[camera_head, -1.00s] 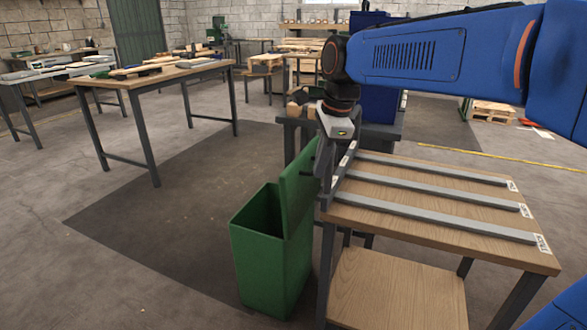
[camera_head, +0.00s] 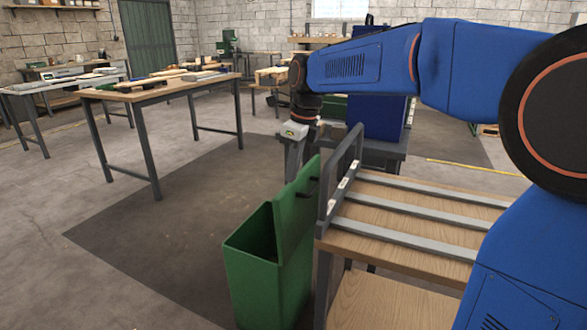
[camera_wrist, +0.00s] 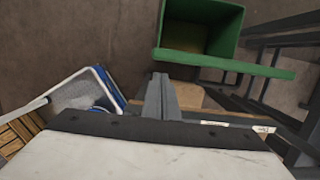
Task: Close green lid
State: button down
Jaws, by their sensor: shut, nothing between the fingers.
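The green bin (camera_head: 250,275) stands on the floor at the left end of the wooden workbench. Its green lid (camera_head: 296,215) stands upright, open, along the bin's bench side, with a small dark handle near its top. My gripper (camera_head: 292,178) is shut and empty, pointing down beyond the lid and slightly left of its top edge; I cannot tell if they touch. In the wrist view, my shut gripper fingers (camera_wrist: 160,95) are below the open bin (camera_wrist: 201,30), and the lid (camera_wrist: 225,63) shows edge-on between bin and bench.
The workbench (camera_head: 390,227) with grey metal strips and a dark upright frame (camera_head: 345,175) at its end is close right of the lid. A blue cabinet (camera_head: 378,118) stands behind. Another table (camera_head: 160,88) is at left. The floor left of the bin is clear.

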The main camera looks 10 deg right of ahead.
aim_at(288, 191)
jog(key=f, duration=0.4)
jog(key=a+f, duration=0.1)
jog(key=f, duration=0.1)
jog(key=shift+w+f, duration=0.35)
jog(key=shift+f, duration=0.05)
